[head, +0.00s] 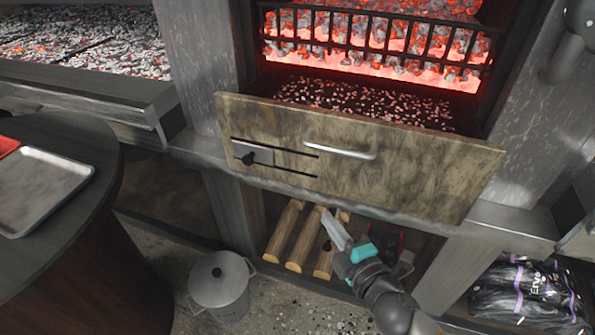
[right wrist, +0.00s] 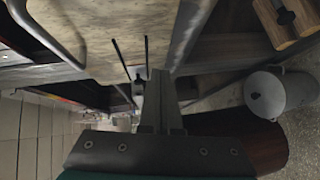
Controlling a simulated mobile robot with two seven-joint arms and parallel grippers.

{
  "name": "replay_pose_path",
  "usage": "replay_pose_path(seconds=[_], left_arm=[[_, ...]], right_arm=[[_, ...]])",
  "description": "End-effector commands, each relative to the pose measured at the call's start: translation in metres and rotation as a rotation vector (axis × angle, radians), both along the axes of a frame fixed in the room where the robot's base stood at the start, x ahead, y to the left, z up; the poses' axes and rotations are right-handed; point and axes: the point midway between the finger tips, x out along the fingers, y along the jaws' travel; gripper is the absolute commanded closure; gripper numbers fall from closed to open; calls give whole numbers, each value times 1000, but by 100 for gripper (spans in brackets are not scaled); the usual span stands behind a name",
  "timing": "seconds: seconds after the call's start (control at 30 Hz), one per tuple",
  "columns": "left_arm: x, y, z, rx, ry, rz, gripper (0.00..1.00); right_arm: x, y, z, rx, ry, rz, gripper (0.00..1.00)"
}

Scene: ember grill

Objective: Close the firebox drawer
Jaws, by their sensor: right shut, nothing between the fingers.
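The firebox drawer (head: 420,165) is pulled out below the glowing grate in the head view. Its front is stained and pale, with a curved metal handle (head: 340,149) and a slotted vent slider (head: 252,154) at left. Small embers lie inside it. My right gripper (head: 335,228) is shut and empty, below and in front of the drawer's lower edge, apart from the handle. In the right wrist view the drawer front (right wrist: 110,40) fills the top, the handle (right wrist: 50,35) is at upper left and the shut fingers (right wrist: 160,100) are in the middle. My left gripper is out of view.
Firewood logs (head: 290,240) lie in the recess under the drawer. A lidded metal pot (head: 219,285) stands on the floor at lower left. A round table (head: 75,220) with a metal tray (head: 42,185) is at left. A black bag (head: 525,290) lies at lower right.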

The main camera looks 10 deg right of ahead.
Motion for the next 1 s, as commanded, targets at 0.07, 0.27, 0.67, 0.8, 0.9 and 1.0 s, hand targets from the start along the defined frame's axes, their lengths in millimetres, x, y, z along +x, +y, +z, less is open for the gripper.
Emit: replay_pose_path(seconds=[0.07, 0.27, 0.67, 0.8, 0.9, 1.0], left_arm=[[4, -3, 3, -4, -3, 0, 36], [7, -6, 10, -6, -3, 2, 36], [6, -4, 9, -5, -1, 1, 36], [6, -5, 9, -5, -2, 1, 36], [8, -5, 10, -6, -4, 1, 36], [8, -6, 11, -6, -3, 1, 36]], right_arm=[[-1, 10, 29, -45, -81, 34, 100], [-5, 21, 66, -101, -182, 66, 100], [29, 29, 69, -106, -191, 68, 100], [47, 33, 69, -106, -190, 67, 100], [60, 36, 69, -106, -190, 67, 100], [73, 40, 69, -105, -190, 67, 100]])
